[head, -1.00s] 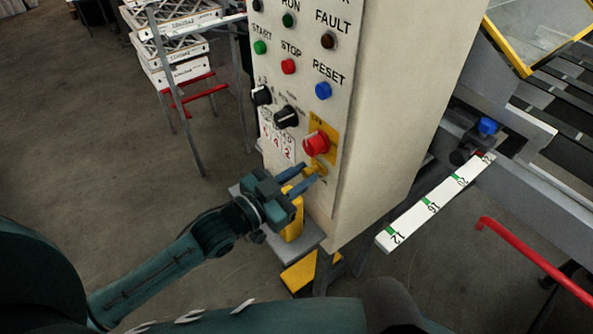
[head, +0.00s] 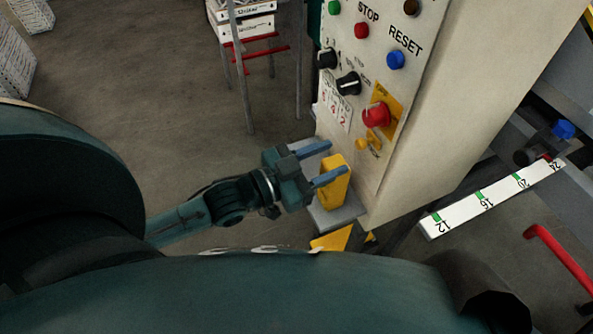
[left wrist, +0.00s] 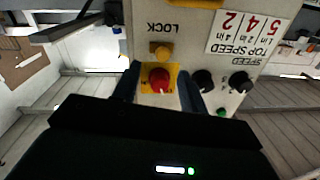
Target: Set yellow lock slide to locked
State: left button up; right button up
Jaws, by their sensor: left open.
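The yellow lock slide (head: 366,146) sits low on the control panel, just below the red stop knob (head: 376,115) on its yellow plate. In the left wrist view, turned upside down, the slide (left wrist: 161,51) shows beside the LOCK lettering. I cannot tell its setting for sure. My left gripper (head: 322,163) is open and empty, to the left of the slide and apart from it. In the left wrist view its fingers (left wrist: 157,84) frame the red knob, with the slide beyond them. My right gripper is not in view.
A yellow block (head: 336,184) stands on a grey ledge (head: 338,217) below the panel, close behind my left fingers. Black selector knobs (head: 348,83) and a blue RESET button (head: 396,60) sit above. A white ruler strip (head: 492,198) lies right of the cabinet.

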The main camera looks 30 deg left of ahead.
pick_arm(q)
jog(key=v, duration=0.7)
dwell(0.4)
jog(key=s+d+f+n+g+y+p, duration=0.1)
jog(key=s+d+f+n+g+y, duration=0.1)
jog(key=f, duration=0.5)
jog(key=s+d+f+n+g+y+p, duration=0.1)
jog(key=s+d+f+n+g+y, duration=0.1)
jog(key=f, duration=0.6)
jog(key=n+y, duration=0.1)
jog(key=y, duration=0.1)
jog(key=shift+s+n+y, duration=0.3)
jog(key=shift+r, duration=0.1)
dwell(0.8)
